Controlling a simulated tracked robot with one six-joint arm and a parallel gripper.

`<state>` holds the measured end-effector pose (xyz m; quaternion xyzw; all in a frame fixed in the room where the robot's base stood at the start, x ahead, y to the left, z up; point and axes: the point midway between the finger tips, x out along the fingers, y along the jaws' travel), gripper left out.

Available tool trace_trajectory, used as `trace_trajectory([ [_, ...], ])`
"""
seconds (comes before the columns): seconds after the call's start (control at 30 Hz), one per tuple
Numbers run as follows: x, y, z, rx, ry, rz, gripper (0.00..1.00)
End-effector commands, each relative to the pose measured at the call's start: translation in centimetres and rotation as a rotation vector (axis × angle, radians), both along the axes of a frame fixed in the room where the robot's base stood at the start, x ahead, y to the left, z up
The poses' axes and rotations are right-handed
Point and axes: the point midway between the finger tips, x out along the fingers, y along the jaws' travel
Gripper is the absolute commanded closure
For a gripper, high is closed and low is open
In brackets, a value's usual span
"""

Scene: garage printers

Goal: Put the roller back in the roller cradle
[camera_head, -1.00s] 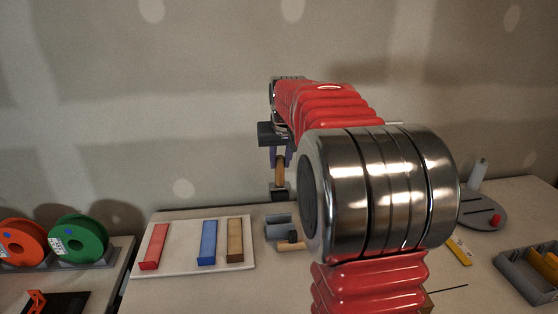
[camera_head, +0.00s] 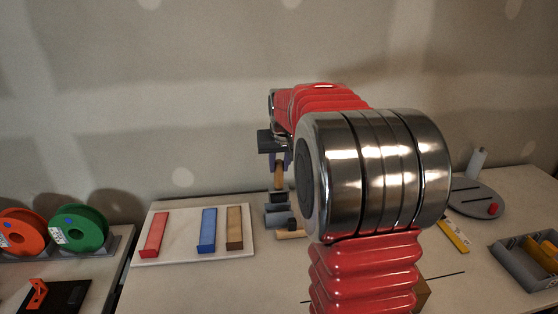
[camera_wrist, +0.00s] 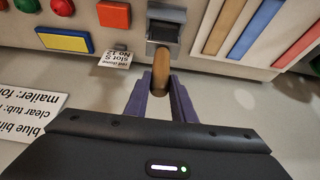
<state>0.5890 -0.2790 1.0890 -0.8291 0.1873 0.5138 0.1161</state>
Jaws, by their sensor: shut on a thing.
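My gripper (camera_wrist: 160,100), with purple fingers, is shut on the wooden handle of the roller (camera_wrist: 160,70). In the head view the roller (camera_head: 279,178) hangs upright with its dark head down. The grey roller cradle (camera_head: 275,217) stands on the table just below and behind that head in the picture. The dark head overlaps the cradle's upper edge, and I cannot tell whether they touch. In the wrist view a dark block with a grey top lies beyond the handle's end. My gripper's fingertips are partly hidden by my arm in the head view.
A small item with a wooden handle (camera_head: 290,235) lies in front of the cradle. A white board (camera_head: 180,256) with red, blue and brown bars is to the left. Green (camera_head: 85,230) and orange spools stand far left. A grey tray (camera_head: 525,270) is at right.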

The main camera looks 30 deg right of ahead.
Motion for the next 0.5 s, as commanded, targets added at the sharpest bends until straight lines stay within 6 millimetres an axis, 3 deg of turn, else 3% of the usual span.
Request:
trace_trajectory([
  [0.5,0.1,0.1,-1.3,-0.001,-0.002,0.002,1.00],
])
